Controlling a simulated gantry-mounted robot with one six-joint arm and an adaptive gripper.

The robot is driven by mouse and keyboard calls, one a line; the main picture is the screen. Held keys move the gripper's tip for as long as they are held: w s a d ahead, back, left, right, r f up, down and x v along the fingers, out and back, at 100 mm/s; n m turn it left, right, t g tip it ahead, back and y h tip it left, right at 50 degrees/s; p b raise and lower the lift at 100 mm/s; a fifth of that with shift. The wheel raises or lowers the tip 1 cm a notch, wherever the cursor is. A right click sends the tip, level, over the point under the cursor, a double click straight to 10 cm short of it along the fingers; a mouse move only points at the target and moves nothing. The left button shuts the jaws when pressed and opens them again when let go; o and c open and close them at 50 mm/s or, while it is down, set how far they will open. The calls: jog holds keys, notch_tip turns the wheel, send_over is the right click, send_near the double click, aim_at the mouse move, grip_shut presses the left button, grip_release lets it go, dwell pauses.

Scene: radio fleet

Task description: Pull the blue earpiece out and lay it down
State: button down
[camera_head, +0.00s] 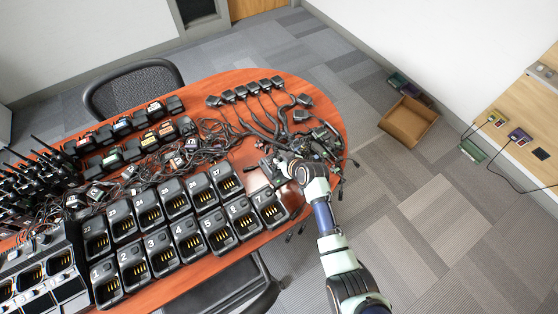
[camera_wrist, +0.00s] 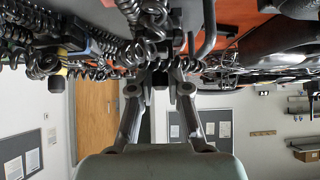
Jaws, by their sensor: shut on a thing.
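My gripper (camera_head: 281,164) is low over the table's right part, beside the tangle of earpieces and cords. In the wrist view my gripper (camera_wrist: 160,82) is shut on a dark piece among black coiled cords (camera_wrist: 152,30). I cannot tell the held piece's colour or whether it is the blue earpiece. A small blue part (camera_wrist: 79,43) shows among the coils left of the fingers, apart from them. I cannot tell whether it belongs to the blue earpiece. In the head view the earpieces near the gripper are too small and overlapped to tell apart.
Numbered radio chargers (camera_head: 190,236) stand in rows left of my gripper. Speaker microphones (camera_head: 243,92) with cords lie at the table's back. More tangled cords (camera_head: 188,156) lie to the left. Bare red-brown table (camera_head: 244,154) shows just left of the gripper. A brown box (camera_head: 408,122) is on the floor.

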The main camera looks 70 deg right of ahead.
jog(key=shift+r+p, duration=1.15)
jog(key=shift+r, duration=0.15)
dwell(0.5)
notch_tip(320, 180, up, 3)
jog(key=p, duration=0.3)
jog(key=shift+r, duration=0.2)
dwell(0.4)
